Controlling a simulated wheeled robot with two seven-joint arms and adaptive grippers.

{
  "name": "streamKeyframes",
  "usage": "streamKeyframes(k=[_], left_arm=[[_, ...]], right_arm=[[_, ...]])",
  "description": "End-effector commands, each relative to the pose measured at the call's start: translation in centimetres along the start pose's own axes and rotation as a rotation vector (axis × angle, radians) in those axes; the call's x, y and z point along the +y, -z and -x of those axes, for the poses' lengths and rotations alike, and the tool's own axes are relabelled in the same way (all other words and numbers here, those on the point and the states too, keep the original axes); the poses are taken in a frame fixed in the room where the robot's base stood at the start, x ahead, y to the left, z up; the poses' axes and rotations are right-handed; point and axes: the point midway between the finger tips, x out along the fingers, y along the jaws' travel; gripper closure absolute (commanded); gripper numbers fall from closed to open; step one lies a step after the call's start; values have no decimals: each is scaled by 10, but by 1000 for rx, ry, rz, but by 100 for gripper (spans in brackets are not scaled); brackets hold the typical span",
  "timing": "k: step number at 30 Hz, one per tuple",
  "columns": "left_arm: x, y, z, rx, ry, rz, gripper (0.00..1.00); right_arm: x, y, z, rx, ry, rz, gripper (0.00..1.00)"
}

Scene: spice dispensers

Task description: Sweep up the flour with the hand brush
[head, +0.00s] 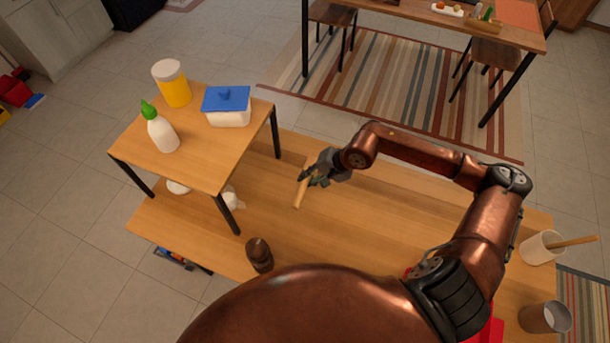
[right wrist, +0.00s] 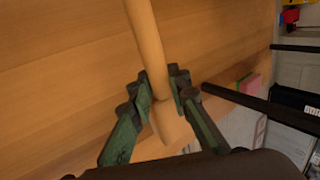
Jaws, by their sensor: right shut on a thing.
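My right gripper (head: 315,178) is shut on a light wooden handle (head: 301,193), above the long wooden table. The handle looks like that of the hand brush; its bristles cannot be made out. In the right wrist view the green-and-black fingers of the right gripper (right wrist: 160,98) close on both sides of the handle (right wrist: 147,42), which runs up out of the picture. I cannot make out any flour on the visible tabletop. My left gripper is not in view.
A small raised table (head: 205,160) at the left carries a green-capped bottle (head: 162,133), a yellow jar (head: 173,88) and a blue-lidded box (head: 228,112). A dark brown shaker (head: 259,254) stands on the long table (head: 260,210).

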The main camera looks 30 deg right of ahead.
Motion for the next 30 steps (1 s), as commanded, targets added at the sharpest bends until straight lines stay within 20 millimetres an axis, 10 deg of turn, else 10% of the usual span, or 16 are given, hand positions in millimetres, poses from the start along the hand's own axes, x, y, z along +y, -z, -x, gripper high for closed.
streamKeyframes(k=[30], left_arm=[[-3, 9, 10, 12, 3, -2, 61]], right_arm=[[-18, -6, 25, -22, 2, 28, 100]])
